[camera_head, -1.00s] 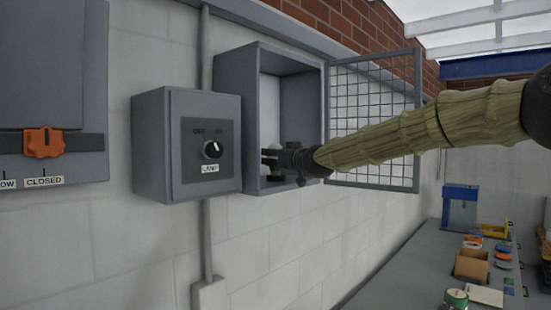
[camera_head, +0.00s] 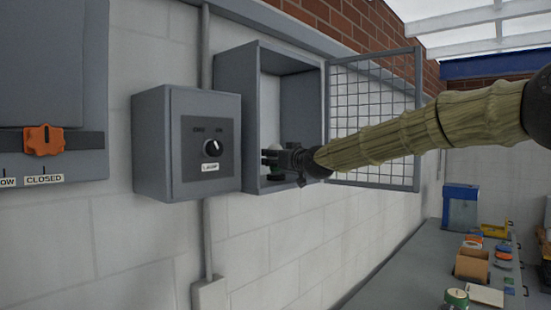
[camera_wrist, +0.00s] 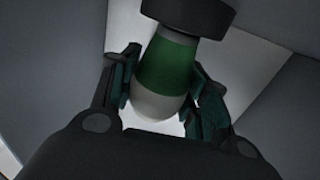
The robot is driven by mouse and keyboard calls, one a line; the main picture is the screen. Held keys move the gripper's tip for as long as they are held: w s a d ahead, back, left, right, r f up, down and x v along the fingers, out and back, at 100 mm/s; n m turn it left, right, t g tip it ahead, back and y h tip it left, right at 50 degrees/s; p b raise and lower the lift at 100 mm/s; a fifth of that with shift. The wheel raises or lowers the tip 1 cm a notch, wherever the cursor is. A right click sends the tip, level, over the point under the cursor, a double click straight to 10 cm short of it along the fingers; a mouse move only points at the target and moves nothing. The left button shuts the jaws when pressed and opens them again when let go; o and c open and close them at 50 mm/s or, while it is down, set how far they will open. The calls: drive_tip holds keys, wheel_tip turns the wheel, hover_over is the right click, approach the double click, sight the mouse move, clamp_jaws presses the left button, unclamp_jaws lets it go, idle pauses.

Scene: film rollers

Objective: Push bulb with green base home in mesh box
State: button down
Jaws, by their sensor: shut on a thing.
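The bulb with the green base (camera_wrist: 168,68) is between my gripper's two fingers in the wrist view. Its white globe (camera_wrist: 155,103) points toward my palm and its green base meets a dark round socket (camera_wrist: 188,12). I cannot tell how far the base sits in the socket. My gripper (camera_wrist: 163,85) is shut on the bulb. In the head view my gripper (camera_head: 272,157) reaches into the grey mesh box (camera_head: 235,110), low in its opening. The bulb is mostly hidden there behind the fingers. The mesh door (camera_head: 372,115) stands open to the right.
A grey lamp switch box (camera_head: 157,150) with a black knob (camera_head: 211,148) is on the wall just left of the mesh box. A bench (camera_head: 400,270) at lower right holds a blue bin (camera_head: 460,207), a cardboard box (camera_head: 472,265) and a green-topped can (camera_head: 456,298).

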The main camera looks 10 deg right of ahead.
drive_tip(key=shift+f+b, duration=0.3)
drive_tip(key=shift+f, duration=0.4)
idle(0.5)
drive_tip(key=c, duration=1.1)
unclamp_jaws()
drive_tip(key=shift+c, duration=0.2)
drive_tip(key=o, duration=1.1)
drive_tip(key=shift+r, duration=0.35)
drive_tip(key=shift+c, duration=0.2)
drive_tip(key=shift+r, duration=0.2)
drive_tip(key=shift+r+p, duration=1.6)
drive_tip(key=shift+r, duration=1.8)
